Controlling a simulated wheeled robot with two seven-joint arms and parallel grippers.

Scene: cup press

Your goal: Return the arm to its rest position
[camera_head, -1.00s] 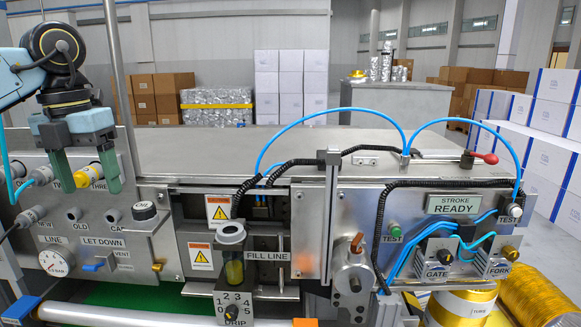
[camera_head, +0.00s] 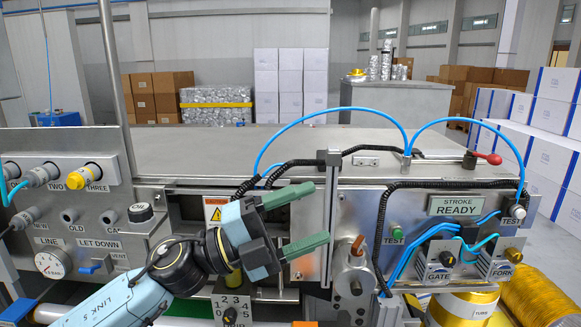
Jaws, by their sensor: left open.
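My left gripper (camera_head: 308,221) is in the middle of the head view, in front of the press panel. Its two green fingers point right and stand wide apart with nothing between them. Its arm (camera_head: 125,297) comes in from the lower left. The gripper and wrist cover most of the drip cup, the lower caution label and the fill line label. The orange-brown lever (camera_head: 357,244) stands just right of the lower finger; I cannot tell whether they touch. My right gripper is not in view.
The steel machine (camera_head: 230,148) fills the middle. Left are a yellow connector (camera_head: 84,177), a gauge (camera_head: 53,263) and a blue valve (camera_head: 95,266). Right are a STROKE READY display (camera_head: 455,205), black cable, blue hoses and GATE and FORK valves.

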